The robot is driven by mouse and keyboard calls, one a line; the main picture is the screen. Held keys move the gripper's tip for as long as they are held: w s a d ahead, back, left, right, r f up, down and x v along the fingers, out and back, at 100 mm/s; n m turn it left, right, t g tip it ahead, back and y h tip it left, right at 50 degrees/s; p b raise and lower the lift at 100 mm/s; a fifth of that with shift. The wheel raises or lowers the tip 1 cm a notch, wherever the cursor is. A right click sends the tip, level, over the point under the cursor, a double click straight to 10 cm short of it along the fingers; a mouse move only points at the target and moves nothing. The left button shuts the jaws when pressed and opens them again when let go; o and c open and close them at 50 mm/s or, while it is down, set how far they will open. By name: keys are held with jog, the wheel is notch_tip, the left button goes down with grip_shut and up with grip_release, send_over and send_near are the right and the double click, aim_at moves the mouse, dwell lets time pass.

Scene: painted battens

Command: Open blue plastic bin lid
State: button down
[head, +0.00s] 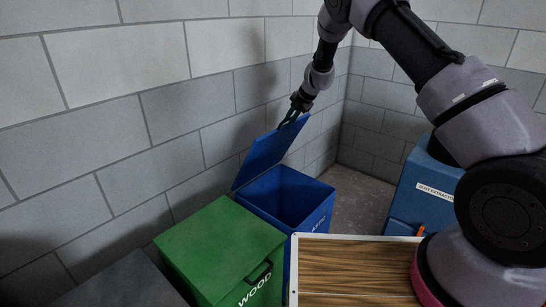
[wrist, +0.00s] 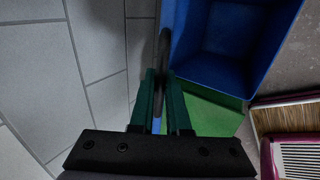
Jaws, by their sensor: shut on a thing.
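The blue plastic bin (head: 318,212) stands against the block wall, its dark inside showing. Its blue lid (head: 264,158) is raised and tilted up toward the wall, hinged on the left side. My gripper (head: 292,112) is at the top edge of the lid, with the arm reaching from the right. In the wrist view, the green fingers of my gripper (wrist: 164,80) are shut on a dark, thin part at the lid's edge, likely its handle. The open blue bin (wrist: 235,45) shows to the right of the fingers. The lid is seen nearly edge-on there.
A green bin (head: 220,250) marked WOOD, lid closed, stands in front of the blue bin. A grey bin (head: 120,283) is nearer. A white-edged panel with wooden strips (head: 355,268) lies at front right. A blue dust extractor (head: 412,195) stands to the right. The block wall (head: 190,100) is close behind the lid.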

jog(key=shift+w+a+r+h, duration=0.2)
jog(key=shift+w+a, duration=0.1)
jog(key=shift+a, duration=0.15)
jog(key=shift+w+a+r+h, duration=0.15)
jog(key=shift+w+a, duration=0.1)
jog(key=shift+a, duration=0.15)
jog(key=shift+w+d+g, duration=0.1)
jog(key=shift+w+g, duration=0.2)
jog(key=shift+w, duration=0.05)
jog(key=shift+w+a+r, duration=0.1)
jog(key=shift+w+a, duration=0.1)
jog(key=shift+w+a+r, duration=0.25)
jog(key=shift+a+r, duration=0.15)
jog(key=shift+a, duration=0.2)
jog(key=shift+a+r, duration=0.25)
jog(key=shift+r, duration=0.05)
jog(key=shift+a, duration=0.1)
